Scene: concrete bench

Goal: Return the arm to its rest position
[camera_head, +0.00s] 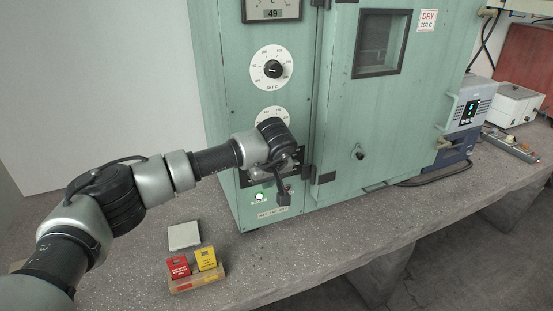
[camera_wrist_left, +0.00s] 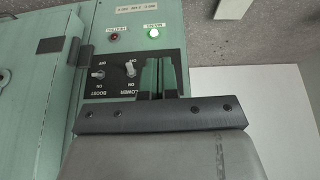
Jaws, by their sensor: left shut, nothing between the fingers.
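My left arm reaches in from the left to the front of a green oven cabinet (camera_head: 225,60). My left gripper (camera_head: 284,194) is shut and empty in front of the lower control panel. In the left wrist view the closed fingers (camera_wrist_left: 159,68) show beside a black switch panel (camera_wrist_left: 112,72) marked BLOWER and BOOST. The blower switch (camera_wrist_left: 130,69) is close to the fingers in that picture; I cannot tell whether they touch. The boost switch (camera_wrist_left: 98,74) is farther left. A green lamp (camera_wrist_left: 154,33) is lit; a red lamp (camera_wrist_left: 114,38) looks dim.
A wooden holder (camera_head: 197,284) with a red box (camera_head: 178,267) and a yellow box (camera_head: 206,258) stands on the bench (camera_head: 330,255) below my arm. A pale square block (camera_head: 184,235) lies behind it. Blue-grey equipment (camera_head: 467,112) stands at right. The front middle bench is clear.

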